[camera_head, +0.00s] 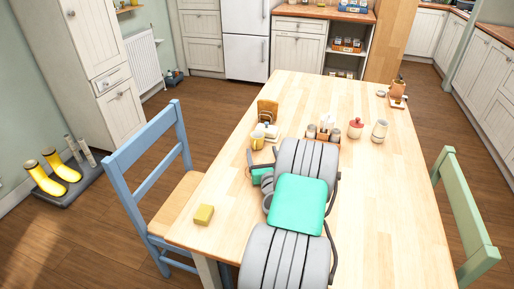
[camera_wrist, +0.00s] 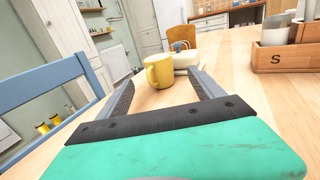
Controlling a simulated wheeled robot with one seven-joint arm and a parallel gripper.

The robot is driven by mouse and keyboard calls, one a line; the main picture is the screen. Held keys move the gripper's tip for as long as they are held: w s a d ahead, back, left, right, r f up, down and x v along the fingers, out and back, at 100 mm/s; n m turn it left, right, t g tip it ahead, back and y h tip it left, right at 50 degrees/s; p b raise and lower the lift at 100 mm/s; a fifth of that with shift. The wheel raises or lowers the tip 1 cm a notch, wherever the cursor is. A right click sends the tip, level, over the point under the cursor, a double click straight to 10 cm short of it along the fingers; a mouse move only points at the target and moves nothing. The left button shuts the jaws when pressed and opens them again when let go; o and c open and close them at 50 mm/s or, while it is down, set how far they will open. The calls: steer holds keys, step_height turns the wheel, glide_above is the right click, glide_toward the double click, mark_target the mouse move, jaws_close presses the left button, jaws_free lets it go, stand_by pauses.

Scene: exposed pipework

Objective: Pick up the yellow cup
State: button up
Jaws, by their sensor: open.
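The yellow cup (camera_wrist: 159,72) stands upright on the wooden table, with its handle turned toward the left in the wrist view. It also shows in the head view (camera_head: 257,142), just past my arm. My gripper (camera_wrist: 161,82) is open and empty, low over the table and pointing at the cup. In the wrist view the cup appears framed between the two fingertips, at or slightly beyond them; the exact gap is hard to tell.
A white dish (camera_wrist: 186,60) stands close behind the cup, with a wooden rack (camera_head: 267,109) beyond. A wooden condiment box (camera_wrist: 282,58) is to the right. A yellow block (camera_head: 204,215) lies near the left table edge, by a blue chair (camera_head: 148,150).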

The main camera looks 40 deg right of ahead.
mark_target(259, 141)
steer(key=p+x, duration=0.1)
steer(key=x, duration=0.6)
steer(key=shift+w+d, duration=0.1)
steer(key=shift+w, duration=0.15)
steer(key=shift+c, duration=0.4)
steer(key=c, duration=1.4)
steer(key=shift+c, duration=0.3)
steer(key=shift+r, duration=0.15)
